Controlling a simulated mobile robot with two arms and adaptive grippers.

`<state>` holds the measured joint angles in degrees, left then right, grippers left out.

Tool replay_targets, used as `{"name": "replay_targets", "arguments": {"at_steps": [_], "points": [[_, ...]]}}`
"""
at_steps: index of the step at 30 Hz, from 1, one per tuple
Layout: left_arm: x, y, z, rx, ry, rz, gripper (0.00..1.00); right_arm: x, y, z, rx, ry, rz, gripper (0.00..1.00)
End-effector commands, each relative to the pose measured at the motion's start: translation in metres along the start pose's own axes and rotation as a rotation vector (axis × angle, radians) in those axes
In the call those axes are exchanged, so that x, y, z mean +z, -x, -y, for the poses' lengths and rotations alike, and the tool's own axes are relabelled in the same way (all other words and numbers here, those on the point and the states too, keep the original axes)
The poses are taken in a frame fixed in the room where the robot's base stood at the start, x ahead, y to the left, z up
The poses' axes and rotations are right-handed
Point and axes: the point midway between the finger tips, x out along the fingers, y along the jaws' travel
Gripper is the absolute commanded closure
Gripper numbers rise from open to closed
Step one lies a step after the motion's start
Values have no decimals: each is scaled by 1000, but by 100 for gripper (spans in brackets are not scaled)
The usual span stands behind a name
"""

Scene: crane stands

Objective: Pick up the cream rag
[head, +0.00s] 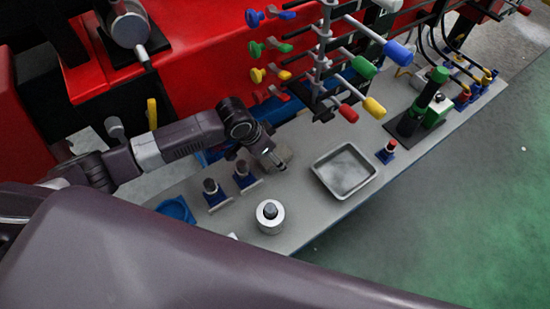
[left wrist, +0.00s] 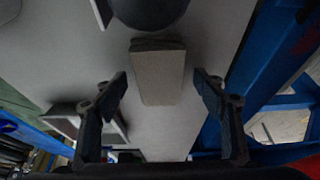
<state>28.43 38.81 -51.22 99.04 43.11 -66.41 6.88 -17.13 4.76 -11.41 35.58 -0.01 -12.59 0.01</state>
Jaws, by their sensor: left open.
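The cream rag (head: 284,154) looks like a small folded greyish-beige block on the grey bench (head: 313,207), partly hidden by my left gripper (head: 274,160) in the head view. In the left wrist view the rag (left wrist: 158,78) lies between the two spread fingers of the left gripper (left wrist: 160,88), with a clear gap on each side. The left gripper is open and empty. The exact height of the fingers over the rag cannot be told. My right gripper is not in view.
A grey metal tray (head: 345,170) stands right of the rag. A white-and-silver cylinder (head: 270,215) and two dark-topped fittings (head: 212,190) stand nearer. Coloured levers (head: 373,107) overhang the bench behind. A blue dish (head: 176,209) is at the left end.

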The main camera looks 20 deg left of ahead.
Motion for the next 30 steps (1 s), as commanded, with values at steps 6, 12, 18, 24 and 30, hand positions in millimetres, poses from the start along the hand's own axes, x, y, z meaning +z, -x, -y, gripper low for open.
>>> {"name": "replay_targets", "arguments": {"at_steps": [6, 12, 18, 24, 30], "points": [[0, 0, 0, 0, 0, 0, 36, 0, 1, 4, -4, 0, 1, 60], [1, -2, 0, 0, 1, 0, 36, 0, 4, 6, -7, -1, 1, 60], [2, -4, 0, 0, 1, 0, 36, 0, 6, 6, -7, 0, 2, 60], [2, -5, 0, 0, 1, 0, 38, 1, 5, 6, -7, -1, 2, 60], [2, -5, 0, 0, 0, 0, 60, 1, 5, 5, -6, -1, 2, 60]]}}
